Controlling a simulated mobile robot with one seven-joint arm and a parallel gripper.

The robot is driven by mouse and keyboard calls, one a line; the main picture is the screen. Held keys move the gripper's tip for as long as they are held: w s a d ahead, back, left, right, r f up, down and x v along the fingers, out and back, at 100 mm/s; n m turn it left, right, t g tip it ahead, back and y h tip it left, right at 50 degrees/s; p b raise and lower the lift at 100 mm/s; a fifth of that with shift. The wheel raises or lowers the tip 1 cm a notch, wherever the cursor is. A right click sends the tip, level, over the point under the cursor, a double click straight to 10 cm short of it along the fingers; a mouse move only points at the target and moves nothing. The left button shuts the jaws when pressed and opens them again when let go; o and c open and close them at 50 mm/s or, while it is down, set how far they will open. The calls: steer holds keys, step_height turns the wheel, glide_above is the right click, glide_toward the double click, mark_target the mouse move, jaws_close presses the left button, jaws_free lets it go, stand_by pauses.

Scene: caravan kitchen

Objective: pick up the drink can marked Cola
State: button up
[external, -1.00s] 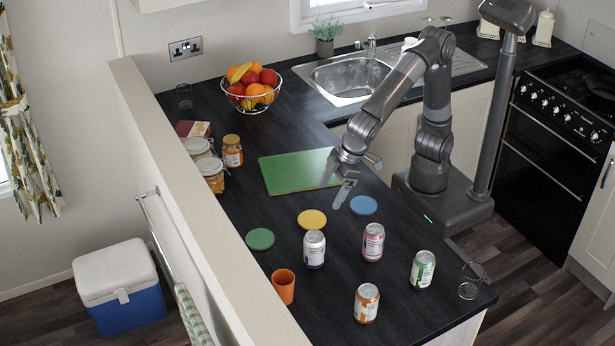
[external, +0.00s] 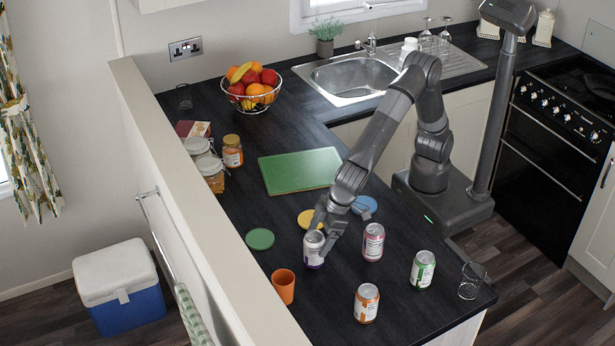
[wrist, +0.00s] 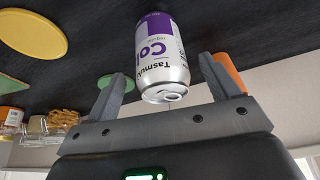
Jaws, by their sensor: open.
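The Cola can (external: 313,248) is white with a purple band and stands upright on the dark counter. In the wrist view the can (wrist: 158,55) shows the letters "Col" and its silver top, and it appears upside down. My gripper (external: 325,232) is open at the can, with one finger on each side of it. In the wrist view the fingers of my gripper (wrist: 165,90) flank the can's top end, with a visible gap on the left. Whether the right finger touches the can I cannot tell.
A pink-labelled can (external: 373,242) stands close to the right. An orange can (external: 366,303), a green can (external: 422,270) and a glass (external: 471,281) stand nearer the counter's end. An orange cup (external: 284,286) is at left. Coasters and a green board (external: 300,170) lie behind.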

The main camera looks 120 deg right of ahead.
steer(key=x, duration=0.4)
steer(key=shift+f, duration=0.1)
steer(key=shift+c, duration=0.2)
steer(key=c, duration=1.2)
